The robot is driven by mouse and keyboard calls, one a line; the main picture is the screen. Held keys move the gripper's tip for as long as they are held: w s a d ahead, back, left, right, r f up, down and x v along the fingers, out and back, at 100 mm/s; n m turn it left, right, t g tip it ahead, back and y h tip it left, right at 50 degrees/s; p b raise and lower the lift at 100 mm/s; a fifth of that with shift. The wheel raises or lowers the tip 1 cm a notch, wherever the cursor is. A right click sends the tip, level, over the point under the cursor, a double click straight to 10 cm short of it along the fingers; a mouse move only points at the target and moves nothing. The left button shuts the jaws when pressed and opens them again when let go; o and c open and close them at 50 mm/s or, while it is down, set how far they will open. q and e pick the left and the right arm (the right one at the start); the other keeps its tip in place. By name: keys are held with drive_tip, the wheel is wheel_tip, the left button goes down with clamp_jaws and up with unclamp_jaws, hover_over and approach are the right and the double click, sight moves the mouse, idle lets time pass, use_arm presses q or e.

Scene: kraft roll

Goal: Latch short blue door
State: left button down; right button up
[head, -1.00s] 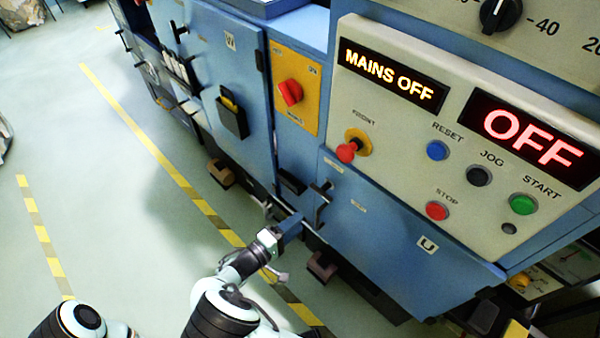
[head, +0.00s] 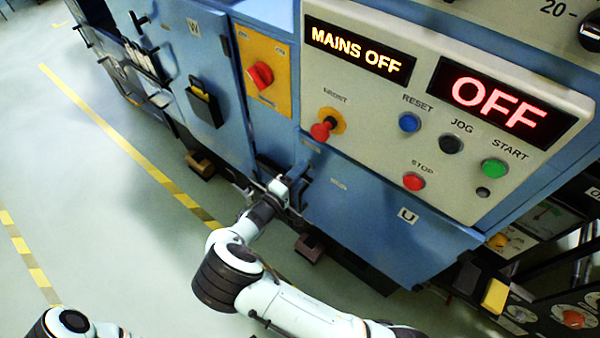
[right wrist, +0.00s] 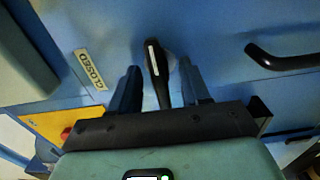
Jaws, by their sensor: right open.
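The short blue door (head: 365,215), marked U, is on the machine front below the control panel and looks flush with the front. My right gripper (head: 280,178) is at the left edge of this door. In the right wrist view, the black latch lever (right wrist: 157,72) with a white stripe stands between the open fingers of my right gripper (right wrist: 160,85), and I see no clear contact. A "CLOSED" label (right wrist: 90,68) is left of the lever. A black bar handle (right wrist: 283,60) is to the right. My left gripper is out of view.
The control panel (head: 450,60) with MAINS OFF and OFF displays overhangs the door. A red rotary switch (head: 260,75) on a yellow plate and a taller blue door (head: 185,45) are to the left. Open floor (head: 100,190) with striped tape lies at the left.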

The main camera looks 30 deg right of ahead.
drive_tip(key=shift+d, duration=0.1)
clamp_jaws()
